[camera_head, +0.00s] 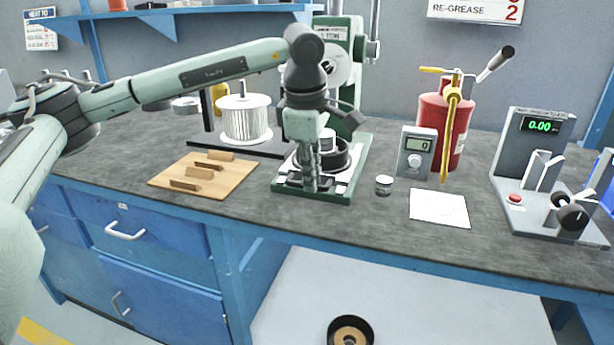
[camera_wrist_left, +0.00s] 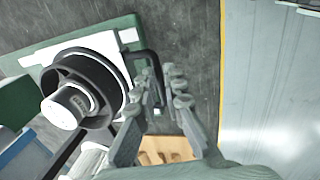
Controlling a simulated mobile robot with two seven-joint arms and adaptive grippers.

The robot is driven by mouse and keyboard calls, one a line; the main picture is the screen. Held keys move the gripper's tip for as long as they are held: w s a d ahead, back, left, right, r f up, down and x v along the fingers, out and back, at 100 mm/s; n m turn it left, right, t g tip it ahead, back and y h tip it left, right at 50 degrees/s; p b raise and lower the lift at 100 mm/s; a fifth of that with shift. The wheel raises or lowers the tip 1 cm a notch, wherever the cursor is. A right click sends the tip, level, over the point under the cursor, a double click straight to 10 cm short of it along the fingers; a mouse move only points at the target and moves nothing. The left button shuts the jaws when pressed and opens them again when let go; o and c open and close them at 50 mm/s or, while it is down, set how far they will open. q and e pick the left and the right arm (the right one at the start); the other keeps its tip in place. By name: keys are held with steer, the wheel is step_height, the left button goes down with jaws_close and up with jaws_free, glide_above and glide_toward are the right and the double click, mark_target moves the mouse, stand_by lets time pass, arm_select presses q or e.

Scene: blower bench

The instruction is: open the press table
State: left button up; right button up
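The green arbor press (camera_head: 345,45) stands at the back of the bench. Its table is a green base plate (camera_head: 318,197) with pale plates on it. A black ring-shaped part with a white cylinder (camera_wrist_left: 66,106) in its middle sits on the table, partly hidden by my gripper in the head view. A bent black handle (camera_wrist_left: 143,54) sticks out from the table's front. My left gripper (camera_head: 312,186) points down at the table's front; in the wrist view its fingers (camera_wrist_left: 165,80) close in on both sides of the handle. My right gripper is not in view.
A wooden board with blocks (camera_head: 240,170) lies left of the press, a white spool (camera_head: 245,118) behind it. Right of it are a small jar (camera_head: 384,185), a grey meter (camera_head: 415,150), a white sheet (camera_head: 440,208), a red cylinder (camera_head: 458,130) and a display stand (camera_head: 540,190).

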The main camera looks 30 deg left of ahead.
arm_select(q)
steer(key=shift+o, duration=1.1)
steer(key=shift+w+f, duration=0.25)
steer(key=shift+w, duration=0.1)
steer(key=shift+o, duration=0.5)
steer(key=shift+w, duration=0.15)
steer(key=shift+r, duration=0.35)
steer(key=v, duration=1.1)
steer(key=shift+r, duration=0.3)
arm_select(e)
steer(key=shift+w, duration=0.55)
